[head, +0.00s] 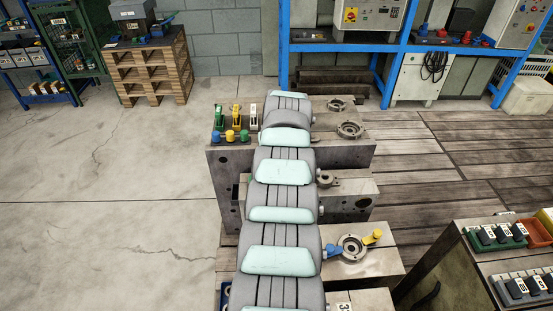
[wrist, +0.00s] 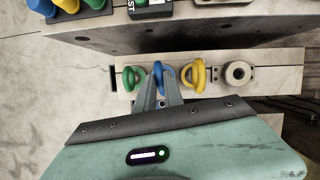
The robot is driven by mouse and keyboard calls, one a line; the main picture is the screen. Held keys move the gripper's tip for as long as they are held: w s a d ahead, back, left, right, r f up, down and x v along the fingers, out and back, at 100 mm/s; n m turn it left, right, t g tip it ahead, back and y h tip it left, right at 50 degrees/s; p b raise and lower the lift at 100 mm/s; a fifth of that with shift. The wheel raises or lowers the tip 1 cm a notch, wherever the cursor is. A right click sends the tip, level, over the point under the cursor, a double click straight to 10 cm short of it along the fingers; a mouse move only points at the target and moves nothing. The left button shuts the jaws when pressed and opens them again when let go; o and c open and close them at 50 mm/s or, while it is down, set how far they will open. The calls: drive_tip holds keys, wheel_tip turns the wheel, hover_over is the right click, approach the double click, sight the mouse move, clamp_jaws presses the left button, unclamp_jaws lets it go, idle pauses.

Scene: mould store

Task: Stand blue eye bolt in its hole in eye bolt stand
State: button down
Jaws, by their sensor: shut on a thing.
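In the wrist view my gripper (wrist: 161,88) is shut on the blue eye bolt (wrist: 158,70). Its blue ring shows between and just beyond the grey fingertips. The fingers hide its lower part, so I cannot tell whether its shank is in a hole. A green eye bolt (wrist: 131,78) stands to its left and a yellow eye bolt (wrist: 197,76) to its right, in a row on a pale steel block (wrist: 270,62), which seems to be the eye bolt stand. In the head view my arm hides the gripper and the blue eye bolt.
A round flanged collar (wrist: 238,73) sits right of the yellow eye bolt. A higher grey steel block (wrist: 200,32) lies beyond the row; coloured knobs (wrist: 67,5) stand on it. In the head view a trolley with trays (head: 500,240) stands at lower right. The left floor is clear.

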drive_tip(key=shift+f, duration=0.15)
idle(0.5)
drive_tip(key=shift+f, duration=0.25)
drive_tip(key=shift+f+b, duration=0.2)
drive_tip(key=shift+b, duration=0.1)
drive_tip(key=shift+f, duration=0.4)
drive_tip(key=shift+f+b, duration=0.5)
drive_tip(key=shift+b, duration=0.25)
idle(0.7)
drive_tip(key=c, duration=1.4)
unclamp_jaws()
drive_tip(key=shift+o, duration=0.2)
drive_tip(key=shift+r, duration=0.1)
